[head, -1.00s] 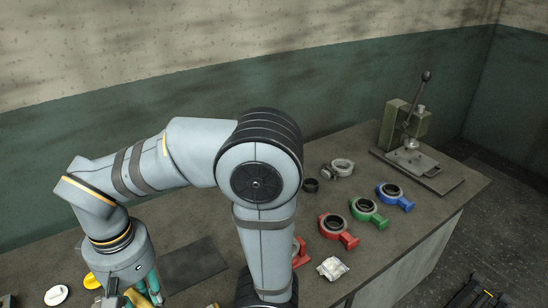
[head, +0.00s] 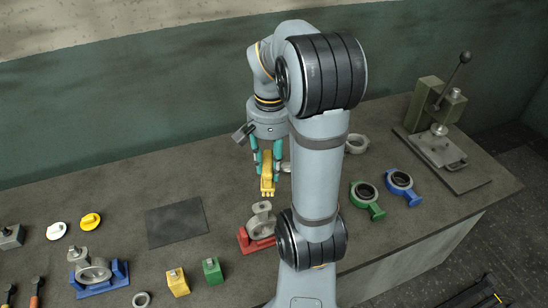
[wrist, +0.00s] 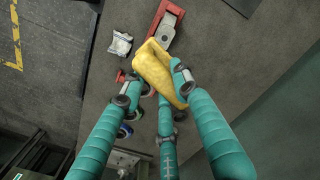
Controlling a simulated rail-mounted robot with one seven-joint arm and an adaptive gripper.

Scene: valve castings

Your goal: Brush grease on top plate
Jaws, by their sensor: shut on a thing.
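My gripper (head: 266,160) has teal fingers shut on a yellow brush-like tool (head: 267,182), held with its toothed lower end down above the bench. The tool also shows between the fingers (wrist: 158,88) in the wrist view, its broad side towards the camera (wrist: 158,66). A red fixture (head: 256,242) with an upright grey casting (head: 262,217) stands in front of the tool, apart from it. In the wrist view the red fixture (wrist: 158,17) lies beyond the tool. I cannot tell which part is the top plate. Grease is not discernible.
A dark mat (head: 175,222) lies left of my gripper. A blue fixture (head: 102,279), yellow block (head: 177,283) and green block (head: 212,271) stand front left. Green (head: 367,200) and blue (head: 402,187) rings and a press (head: 438,140) are right. My arm hides part of the bench.

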